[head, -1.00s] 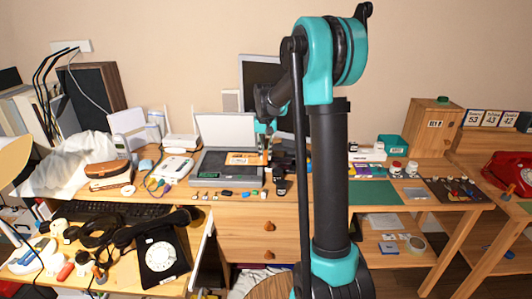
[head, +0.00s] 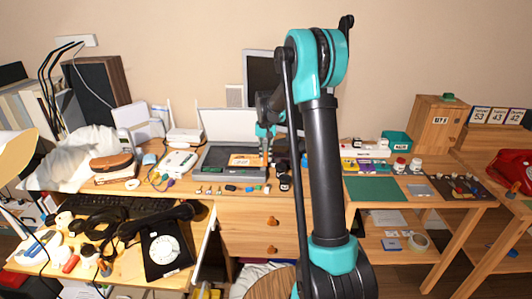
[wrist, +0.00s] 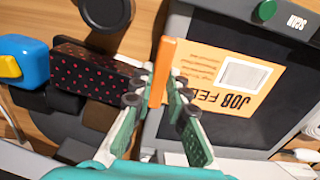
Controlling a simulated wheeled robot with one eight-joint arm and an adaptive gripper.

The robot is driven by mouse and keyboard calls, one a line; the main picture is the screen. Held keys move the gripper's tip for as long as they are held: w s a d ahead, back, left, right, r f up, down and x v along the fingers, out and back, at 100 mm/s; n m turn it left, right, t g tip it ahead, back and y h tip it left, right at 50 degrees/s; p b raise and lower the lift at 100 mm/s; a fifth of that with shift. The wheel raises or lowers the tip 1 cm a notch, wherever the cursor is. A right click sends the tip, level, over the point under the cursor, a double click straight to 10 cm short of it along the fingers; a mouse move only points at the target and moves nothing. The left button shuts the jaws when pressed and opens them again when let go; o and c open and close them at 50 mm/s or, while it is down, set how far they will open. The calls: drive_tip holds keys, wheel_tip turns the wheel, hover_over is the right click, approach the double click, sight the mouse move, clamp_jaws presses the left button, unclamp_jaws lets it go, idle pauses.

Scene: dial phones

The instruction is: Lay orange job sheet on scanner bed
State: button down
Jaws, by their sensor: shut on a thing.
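The orange job sheet (wrist: 225,78) lies over the dark scanner bed (wrist: 215,125) in the wrist view. It has dark print and a pale picture box. An upright orange strip (wrist: 162,65) at its left edge is between my fingertips. My gripper (wrist: 157,95) is shut on this strip, at the scanner's edge. In the head view the sheet (head: 243,160) shows over the right part of the scanner bed (head: 215,163), whose lid (head: 228,125) stands open. My gripper (head: 265,158) is at the sheet's right end. I cannot tell whether the sheet lies fully flat.
A black case with pink dots (wrist: 92,68) and a blue block with a yellow part (wrist: 22,62) are close beside my fingers. Several small items (head: 230,188) line the desk before the scanner. A green mat (head: 370,188) lies right of my arm.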

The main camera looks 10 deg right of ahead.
drive_tip(key=shift+f, duration=0.25)
drive_tip(key=c, duration=1.4)
unclamp_jaws()
wheel_tip(320, 180, up, 12)
drive_tip(key=f, duration=0.1)
drive_tip(key=s+d+f+t, duration=0.1)
drive_tip(key=s+f, duration=0.3)
drive_tip(key=s, duration=0.8)
drive_tip(key=s+d+f+n+t, duration=0.1)
drive_tip(key=s+f, duration=0.3)
drive_tip(key=s, duration=0.8)
drive_tip(key=s+d+f+n+t, duration=0.1)
drive_tip(key=s+f, duration=0.3)
drive_tip(key=s, duration=0.8)
drive_tip(key=shift+d+f+t, duration=0.4)
drive_tip(key=shift+d+t, duration=0.15)
drive_tip(key=shift+t, duration=0.05)
